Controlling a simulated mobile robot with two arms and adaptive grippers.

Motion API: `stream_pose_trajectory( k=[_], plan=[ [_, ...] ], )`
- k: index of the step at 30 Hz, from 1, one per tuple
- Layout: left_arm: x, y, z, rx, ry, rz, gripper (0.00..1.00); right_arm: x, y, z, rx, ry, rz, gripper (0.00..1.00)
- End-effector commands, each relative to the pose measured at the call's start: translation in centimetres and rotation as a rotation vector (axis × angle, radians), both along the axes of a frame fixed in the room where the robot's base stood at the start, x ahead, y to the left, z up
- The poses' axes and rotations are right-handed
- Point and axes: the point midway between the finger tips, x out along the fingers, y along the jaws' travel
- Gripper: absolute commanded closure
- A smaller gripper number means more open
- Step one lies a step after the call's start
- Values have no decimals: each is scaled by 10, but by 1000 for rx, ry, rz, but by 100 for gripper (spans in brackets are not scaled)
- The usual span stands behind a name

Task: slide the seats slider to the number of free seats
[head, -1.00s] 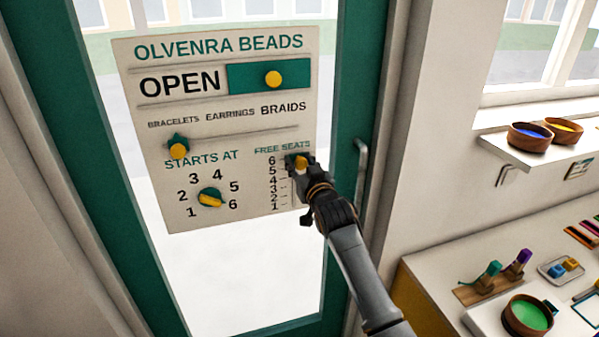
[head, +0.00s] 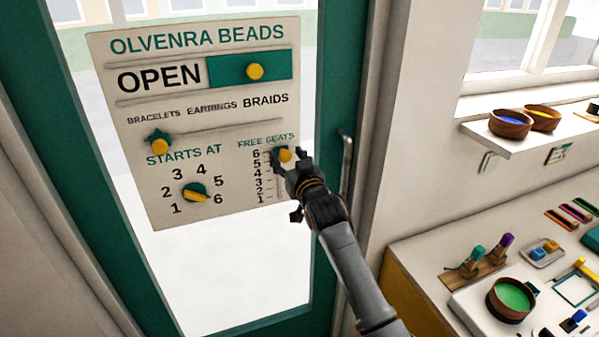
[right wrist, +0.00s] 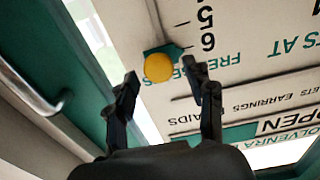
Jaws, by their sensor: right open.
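The seats slider is a yellow knob (head: 285,155) on a teal pointer under FREE SEATS, at the lower right of the sign board (head: 225,222). It stands at the top of its scale, beside the 6. In the right wrist view the slider knob (right wrist: 158,67) shows just ahead of the fingertips, with its teal pointer at the 6. My right gripper (head: 290,168) is open, one finger to each side of the knob's line; I cannot tell if it touches. My left gripper is not in view.
The board hangs on a glass door with a teal frame. A door handle (head: 346,180) stands just right of my right arm. Other yellow knobs sit on the board: the OPEN slider (head: 255,71), the item slider (head: 160,147) and the STARTS AT dial (head: 195,193). A cluttered counter is at right.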

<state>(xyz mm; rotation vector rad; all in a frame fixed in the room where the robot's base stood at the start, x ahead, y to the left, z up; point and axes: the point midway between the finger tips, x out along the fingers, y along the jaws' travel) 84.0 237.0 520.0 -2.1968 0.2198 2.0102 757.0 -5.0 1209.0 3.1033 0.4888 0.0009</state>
Motion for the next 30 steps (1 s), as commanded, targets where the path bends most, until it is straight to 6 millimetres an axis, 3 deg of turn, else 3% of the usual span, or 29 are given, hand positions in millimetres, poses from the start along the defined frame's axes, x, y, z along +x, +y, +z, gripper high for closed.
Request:
stream_pose_trajectory(
  k=[15, 21, 30],
  plan=[
    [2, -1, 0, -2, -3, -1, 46, -81, -29, 0, 0, -2, -2, 47],
    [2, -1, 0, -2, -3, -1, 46, -92, -33, 0, 0, -2, -2, 47],
    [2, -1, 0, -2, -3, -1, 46, -93, -33, 0, 0, -2, -2, 47]
  ],
)
